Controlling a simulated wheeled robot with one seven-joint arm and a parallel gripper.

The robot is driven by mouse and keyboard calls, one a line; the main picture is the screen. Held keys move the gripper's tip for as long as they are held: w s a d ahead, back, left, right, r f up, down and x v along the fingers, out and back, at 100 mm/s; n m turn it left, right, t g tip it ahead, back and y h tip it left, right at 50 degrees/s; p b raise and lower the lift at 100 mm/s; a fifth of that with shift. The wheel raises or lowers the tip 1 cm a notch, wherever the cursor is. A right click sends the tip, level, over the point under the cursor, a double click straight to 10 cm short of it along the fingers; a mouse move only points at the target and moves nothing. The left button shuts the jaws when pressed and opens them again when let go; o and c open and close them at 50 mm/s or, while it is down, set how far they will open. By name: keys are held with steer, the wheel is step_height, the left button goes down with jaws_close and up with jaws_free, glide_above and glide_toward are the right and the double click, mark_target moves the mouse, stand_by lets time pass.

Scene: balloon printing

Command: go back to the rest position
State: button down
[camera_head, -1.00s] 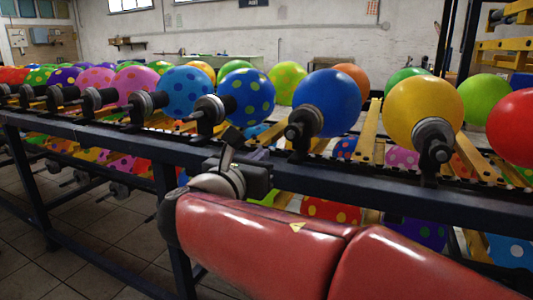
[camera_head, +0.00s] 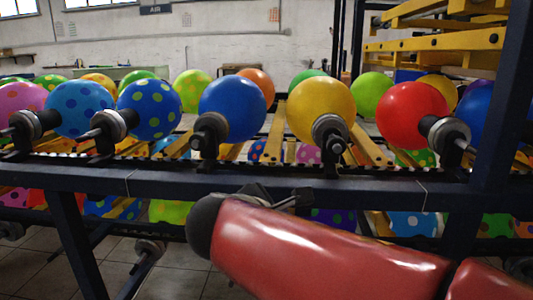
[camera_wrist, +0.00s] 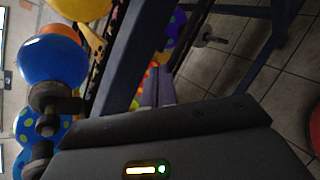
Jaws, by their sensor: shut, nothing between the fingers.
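My red arm reaches in from the lower right of the head view, in front of the dark rail of the balloon rack. My gripper (camera_head: 288,198) shows only as small dark parts behind the arm, below the rail. In the wrist view my gripper (camera_wrist: 157,92) is seen past its dark housing, with its fingers together and empty. A plain blue balloon (camera_head: 232,108) and a yellow balloon (camera_head: 320,108) sit on holders above the rail. The blue balloon also shows at the left of the wrist view (camera_wrist: 52,60).
The rack's dark rail (camera_head: 160,180) runs across the picture, close to my arm. A dark upright post (camera_head: 505,110) stands at the right, near a red balloon (camera_head: 412,115). Spotted balloons line the left. The tiled floor (camera_wrist: 215,70) is open beside the rack leg.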

steer(key=s+d+f+m+g+y, duration=0.1)
steer(key=s+d+f+m+g, duration=0.15)
steer(key=d+m, duration=0.2)
steer(key=s+d+f+m+g, duration=0.2)
steer(key=s+d+f+m, duration=0.2)
steer(key=d, duration=0.2)
steer(key=s+d+f+m+y, duration=0.1)
steer(key=s+f+m+y, duration=0.1)
steer(key=s+m, duration=0.3)
steer(key=s+d+f+m+g+y, duration=0.1)
steer(key=s+d+f+m+y, duration=0.1)
steer(key=s+f+m, duration=0.3)
steer(key=m, duration=0.4)
steer(key=shift+s+f+y, duration=0.25)
steer(key=shift+s+y, duration=0.05)
steer(key=shift+s, duration=0.1)
steer(key=shift+m, duration=0.25)
